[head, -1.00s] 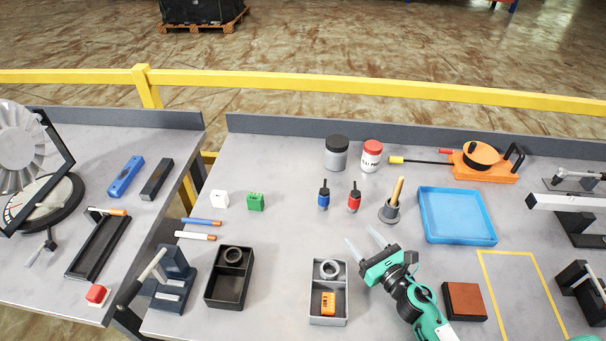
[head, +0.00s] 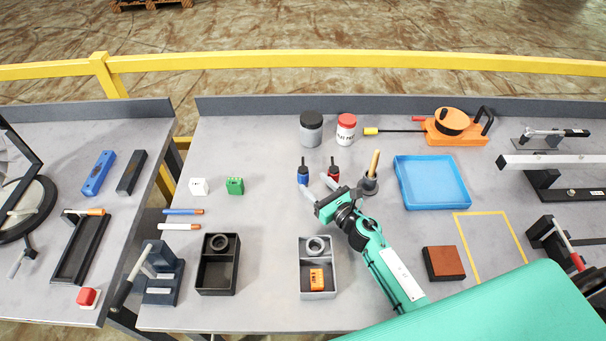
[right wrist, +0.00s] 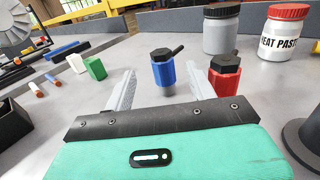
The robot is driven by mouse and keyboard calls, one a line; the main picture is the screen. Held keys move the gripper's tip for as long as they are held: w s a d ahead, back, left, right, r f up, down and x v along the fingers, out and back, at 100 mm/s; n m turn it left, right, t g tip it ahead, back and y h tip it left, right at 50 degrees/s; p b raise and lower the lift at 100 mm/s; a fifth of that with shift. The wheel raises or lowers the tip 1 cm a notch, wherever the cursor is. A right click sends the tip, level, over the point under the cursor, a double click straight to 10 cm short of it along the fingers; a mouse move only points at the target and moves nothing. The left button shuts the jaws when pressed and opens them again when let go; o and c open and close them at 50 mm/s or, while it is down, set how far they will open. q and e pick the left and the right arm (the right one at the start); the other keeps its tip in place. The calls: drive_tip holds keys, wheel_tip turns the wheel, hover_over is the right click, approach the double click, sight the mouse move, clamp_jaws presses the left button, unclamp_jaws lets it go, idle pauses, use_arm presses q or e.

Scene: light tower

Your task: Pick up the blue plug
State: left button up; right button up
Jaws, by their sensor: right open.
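The blue plug (head: 303,174) stands upright on the grey table, with a black top. In the right wrist view the blue plug (right wrist: 165,72) appears ahead of the gap between the fingers, clear of both. My right gripper (head: 316,187) is open and empty, just in front of the blue plug, its fingers pointing away toward the back of the table. The right gripper (right wrist: 160,86) also shows its two pale fingers spread apart in the wrist view. My left gripper is not in view.
A red plug (head: 333,170) stands close right of the blue one, near the right finger. Behind are a grey jar (head: 311,131) and a heat paste jar (head: 346,130). A dark holder with a wooden handle (head: 370,184) stands to the right.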

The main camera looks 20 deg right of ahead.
sight(307, 175)
drive_tip(key=shift+w+a+r, duration=0.1)
drive_tip(key=shift+w+r, duration=0.05)
drive_tip(key=shift+w, duration=0.3)
drive_tip(key=x, duration=0.1)
drive_tip(key=p+x, duration=0.1)
drive_tip(key=x, duration=0.1)
drive_tip(key=shift+w+f+p, duration=0.1)
drive_tip(key=shift+f+p, duration=0.1)
drive_tip(key=shift+p, duration=0.1)
drive_tip(key=shift+w+a+f, duration=0.1)
drive_tip(key=shift+w+a, duration=0.05)
drive_tip(key=shift+w, duration=0.25)
drive_tip(key=c, duration=1.1)
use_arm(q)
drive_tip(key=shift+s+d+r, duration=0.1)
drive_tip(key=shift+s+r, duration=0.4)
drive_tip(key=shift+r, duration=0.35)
